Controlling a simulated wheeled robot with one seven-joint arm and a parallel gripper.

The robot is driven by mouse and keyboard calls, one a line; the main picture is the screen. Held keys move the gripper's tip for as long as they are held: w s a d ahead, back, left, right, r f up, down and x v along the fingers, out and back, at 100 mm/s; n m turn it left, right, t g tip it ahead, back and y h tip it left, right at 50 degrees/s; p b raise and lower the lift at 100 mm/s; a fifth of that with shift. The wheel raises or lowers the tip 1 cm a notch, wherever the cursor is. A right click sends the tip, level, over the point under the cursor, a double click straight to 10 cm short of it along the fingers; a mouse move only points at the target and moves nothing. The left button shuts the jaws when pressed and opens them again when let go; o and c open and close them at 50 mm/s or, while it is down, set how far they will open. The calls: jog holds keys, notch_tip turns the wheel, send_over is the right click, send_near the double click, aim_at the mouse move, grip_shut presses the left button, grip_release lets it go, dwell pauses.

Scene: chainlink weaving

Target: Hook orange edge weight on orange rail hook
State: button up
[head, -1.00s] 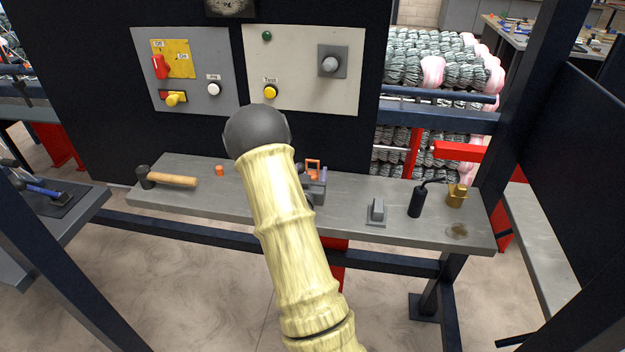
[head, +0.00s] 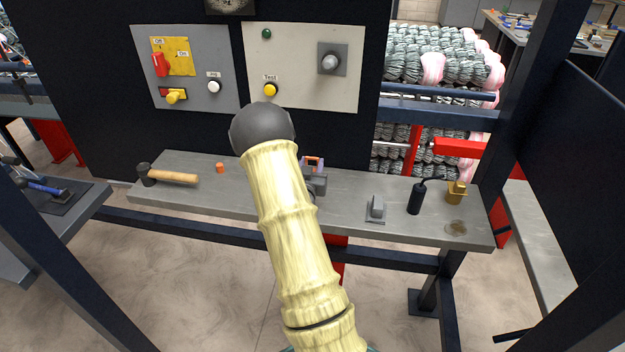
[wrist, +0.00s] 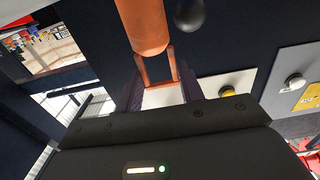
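My gripper (wrist: 160,92) shows in the wrist view with its dark purple fingers on either side of a narrow orange frame. The frame joins a thick orange cylinder, and together they look like the orange edge weight (wrist: 145,25). The fingers appear closed on the frame. In the head view my arm hides most of the gripper; its fingertips (head: 313,166) show just right of the arm, with a bit of orange between them, above the bench. A small orange cylinder (head: 220,168) stands on the bench to the left. I cannot make out the orange rail hook.
The grey bench (head: 240,200) holds a hammer (head: 172,177), a grey block (head: 376,207), a black canister (head: 416,198) and a brass piece (head: 456,192). A control panel (head: 300,75) stands behind. A dark post (head: 520,90) rises at the right.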

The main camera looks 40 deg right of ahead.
grip_shut()
jog(key=shift+r, duration=0.1)
notch_tip(320, 180, up, 10)
jog(key=b, duration=0.1)
dwell(0.4)
jog(key=shift+o, duration=1)
grip_release()
jog(key=c, duration=0.4)
